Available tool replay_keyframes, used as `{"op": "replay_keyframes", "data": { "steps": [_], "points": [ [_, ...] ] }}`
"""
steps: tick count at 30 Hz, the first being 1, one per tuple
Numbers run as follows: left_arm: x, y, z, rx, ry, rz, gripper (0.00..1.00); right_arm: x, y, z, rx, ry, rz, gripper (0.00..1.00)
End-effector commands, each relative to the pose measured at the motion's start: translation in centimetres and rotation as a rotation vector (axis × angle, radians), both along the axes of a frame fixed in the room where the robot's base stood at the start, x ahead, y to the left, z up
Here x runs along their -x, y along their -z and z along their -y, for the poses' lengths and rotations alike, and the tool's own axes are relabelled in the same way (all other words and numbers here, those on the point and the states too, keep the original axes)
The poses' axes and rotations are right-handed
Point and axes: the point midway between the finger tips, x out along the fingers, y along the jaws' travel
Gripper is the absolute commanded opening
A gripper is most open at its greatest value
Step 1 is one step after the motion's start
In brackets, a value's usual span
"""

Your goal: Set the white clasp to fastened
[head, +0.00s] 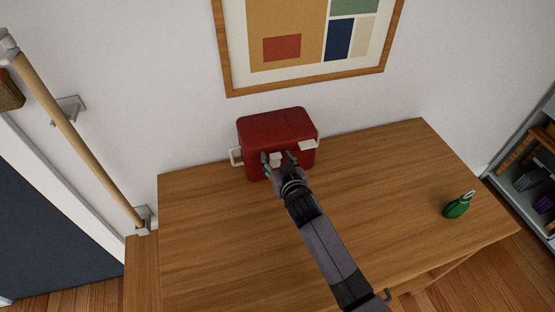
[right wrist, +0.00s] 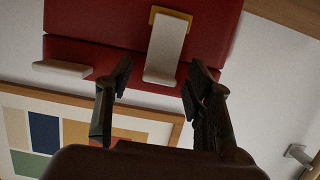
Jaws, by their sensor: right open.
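A red case (head: 277,133) stands closed at the back of the wooden desk, with two white clasps on its front. One white clasp (head: 275,159) lies flat down the front; in the right wrist view this clasp (right wrist: 165,50) reaches over a yellow catch (right wrist: 170,14). The other white clasp (head: 308,145), to its right, sticks out from the lid edge; it also shows in the right wrist view (right wrist: 62,69). My right gripper (head: 278,157) is open, its fingers either side of the flat clasp; contact is not clear. My left gripper is not in view.
The desk (head: 220,240) is mostly bare. A framed picture (head: 310,40) hangs above the case. A shelf (head: 535,160) is at the far right, and a wooden rail (head: 80,145) at the left.

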Motion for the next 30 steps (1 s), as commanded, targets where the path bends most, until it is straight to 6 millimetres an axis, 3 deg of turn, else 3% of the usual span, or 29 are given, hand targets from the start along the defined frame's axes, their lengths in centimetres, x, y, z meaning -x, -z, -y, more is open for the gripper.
{"op": "replay_keyframes", "data": {
  "steps": [11,24,30],
  "points": [
    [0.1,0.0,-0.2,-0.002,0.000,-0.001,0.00,1.3,-0.3,0.3,0.001,0.000,0.000,0.48],
    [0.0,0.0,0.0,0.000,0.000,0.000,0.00,8.8,-2.7,1.7,-0.001,-0.001,-0.002,0.48],
    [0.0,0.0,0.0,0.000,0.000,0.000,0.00,10.9,-3.3,2.2,0.000,-0.001,0.000,0.48]
  ]
}}
